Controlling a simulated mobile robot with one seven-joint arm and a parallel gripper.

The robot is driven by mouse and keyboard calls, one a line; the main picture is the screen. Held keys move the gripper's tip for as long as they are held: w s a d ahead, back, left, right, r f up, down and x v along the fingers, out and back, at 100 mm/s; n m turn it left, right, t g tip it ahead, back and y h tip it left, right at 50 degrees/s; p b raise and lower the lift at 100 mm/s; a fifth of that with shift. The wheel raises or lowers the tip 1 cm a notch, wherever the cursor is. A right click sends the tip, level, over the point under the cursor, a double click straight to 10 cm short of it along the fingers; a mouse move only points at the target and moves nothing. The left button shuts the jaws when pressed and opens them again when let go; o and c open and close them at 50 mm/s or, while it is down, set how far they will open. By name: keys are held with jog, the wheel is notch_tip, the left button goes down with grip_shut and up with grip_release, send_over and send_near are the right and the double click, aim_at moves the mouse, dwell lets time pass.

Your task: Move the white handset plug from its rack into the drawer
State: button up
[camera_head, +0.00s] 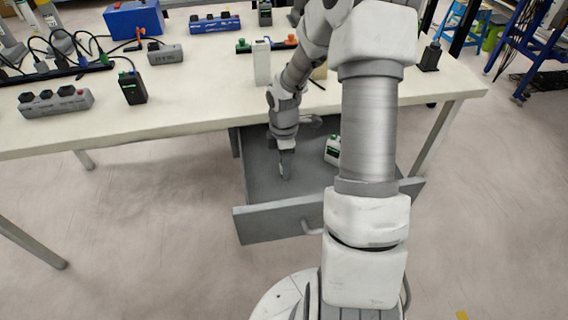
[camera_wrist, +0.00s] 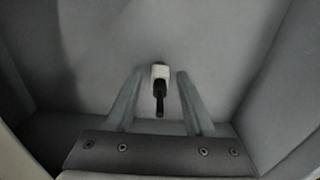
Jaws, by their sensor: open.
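The white handset plug (camera_wrist: 160,73), a small white block with a black stem, shows in the wrist view between the two fingertips. My gripper (camera_wrist: 160,78) is open, with a gap on each side of the plug. In the head view my gripper (camera_head: 284,172) points down inside the open grey drawer (camera_head: 270,223), near its floor. The grey drawer floor (camera_wrist: 225,60) fills the background of the wrist view. I cannot tell whether the plug rests fully on it. The plug's rack cannot be made out for certain.
A white and green device (camera_head: 333,150) sits in the drawer's right side. The table (camera_head: 200,105) above holds a white upright block (camera_head: 262,62), a black and green box (camera_head: 132,88), a grey power strip (camera_head: 55,102) and a blue box (camera_head: 133,19). Floor is clear in front.

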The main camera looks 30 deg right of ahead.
notch_tip(320, 180, up, 12)
jog(key=p, duration=0.4)
dwell(0.3)
jog(key=shift+r, duration=0.25)
jog(key=s+a+r+m+t+p, duration=0.1)
jog(key=s+a+r+m+t, duration=0.25)
jog(key=r, duration=0.65)
jog(key=s+a+r+m+t, duration=0.1)
jog(key=s+a+r+m, duration=0.25)
jog(key=r+m, duration=0.5)
jog(key=s+a+r+m+t+b, duration=0.1)
jog(key=s+a, duration=0.2)
jog(key=s, duration=0.3)
jog(key=s+a+r+m, duration=0.1)
jog(key=s+a+m, duration=0.1)
jog(key=s, duration=0.4)
notch_tip(320, 180, up, 15)
jog(key=p, duration=1.5)
jog(key=shift+a+p, duration=0.2)
jog(key=shift+p, duration=0.1)
